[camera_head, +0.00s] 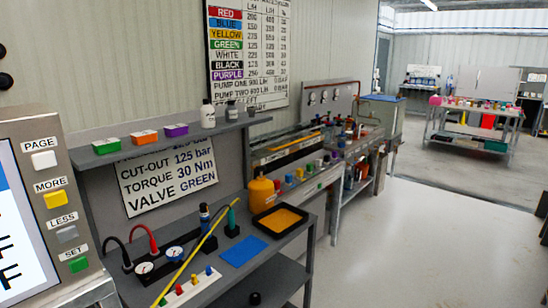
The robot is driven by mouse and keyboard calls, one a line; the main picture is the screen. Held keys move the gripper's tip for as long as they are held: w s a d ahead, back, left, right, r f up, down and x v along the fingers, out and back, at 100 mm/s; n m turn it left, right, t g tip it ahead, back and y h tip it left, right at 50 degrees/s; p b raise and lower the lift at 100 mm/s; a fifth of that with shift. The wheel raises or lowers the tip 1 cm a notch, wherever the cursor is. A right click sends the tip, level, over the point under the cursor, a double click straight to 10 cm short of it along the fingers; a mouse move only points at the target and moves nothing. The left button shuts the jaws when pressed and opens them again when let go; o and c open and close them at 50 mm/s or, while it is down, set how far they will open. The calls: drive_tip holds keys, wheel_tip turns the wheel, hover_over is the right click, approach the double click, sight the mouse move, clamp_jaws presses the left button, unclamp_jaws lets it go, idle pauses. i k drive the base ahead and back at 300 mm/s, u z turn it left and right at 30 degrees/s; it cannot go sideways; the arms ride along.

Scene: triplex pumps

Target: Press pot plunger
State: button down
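A yellow-orange pot (262,193) with a narrower top stands upright at the back of the near grey workbench (285,243). It looks like the pot of the task, but its plunger is too small to make out clearly. A black tray with an orange-yellow inside (280,219) lies in front of the pot and to its right. My gripper is not in view.
A control panel (50,200) with PAGE, MORE, LESS and SET buttons fills the left edge. A blue mat (243,251), gauges, and a yellow hose (186,262) occupy the bench. A shelf (165,136) overhangs its back. The floor at right (420,240) is clear.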

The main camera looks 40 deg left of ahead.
sight(261, 169)
drive_tip(key=u, duration=0.1)
drive_tip(key=i, duration=1.15)
drive_tip(key=u, duration=1.15)
drive_tip(key=k, duration=0.2)
drive_tip(key=u, duration=1.95)
